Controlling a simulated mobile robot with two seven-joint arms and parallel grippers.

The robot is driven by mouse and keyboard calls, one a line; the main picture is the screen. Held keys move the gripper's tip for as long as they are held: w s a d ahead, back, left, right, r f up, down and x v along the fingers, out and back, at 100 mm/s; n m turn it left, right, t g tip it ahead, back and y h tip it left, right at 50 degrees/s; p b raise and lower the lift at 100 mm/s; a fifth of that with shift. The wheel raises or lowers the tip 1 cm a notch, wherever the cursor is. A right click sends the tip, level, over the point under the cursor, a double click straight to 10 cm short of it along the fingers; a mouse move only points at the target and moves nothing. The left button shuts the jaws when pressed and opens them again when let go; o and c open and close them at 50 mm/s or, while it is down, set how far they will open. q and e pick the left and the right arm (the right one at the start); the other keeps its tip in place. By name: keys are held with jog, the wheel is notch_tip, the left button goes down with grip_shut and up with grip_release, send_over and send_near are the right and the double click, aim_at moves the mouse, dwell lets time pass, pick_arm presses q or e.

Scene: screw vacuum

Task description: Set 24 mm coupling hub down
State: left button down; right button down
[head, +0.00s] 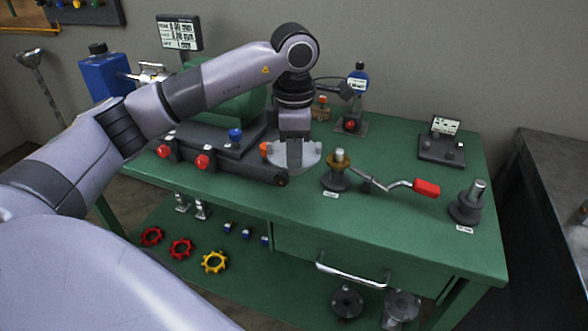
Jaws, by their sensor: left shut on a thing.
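My left gripper (293,152) points down over the front right end of the dark pump base on the green bench. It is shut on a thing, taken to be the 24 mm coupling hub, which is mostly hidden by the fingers. A light grey rounded piece (311,155) shows around the fingertips; I cannot tell whether it touches the surface below. A dark stand (336,180) with a brown ring (342,161) around its pin is just right of the gripper. A second dark stand (466,208) with a bare metal pin is at the bench's right. My right gripper is not in view.
A crank with a red handle (426,188) lies between the stands. Handwheels (215,262) lie on the lower shelf.

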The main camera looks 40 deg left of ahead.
aim_at(294, 171)
pick_arm(q)
notch_tip(294, 171, down, 4)
jog(key=shift+f, duration=0.1)
jog(key=shift+f, duration=0.1)
jog(key=shift+f+b, duration=0.25)
jog(key=shift+b, duration=0.05)
jog(key=shift+f, duration=0.25)
jog(key=c, duration=1.2)
grip_release()
jog(key=shift+o, duration=0.2)
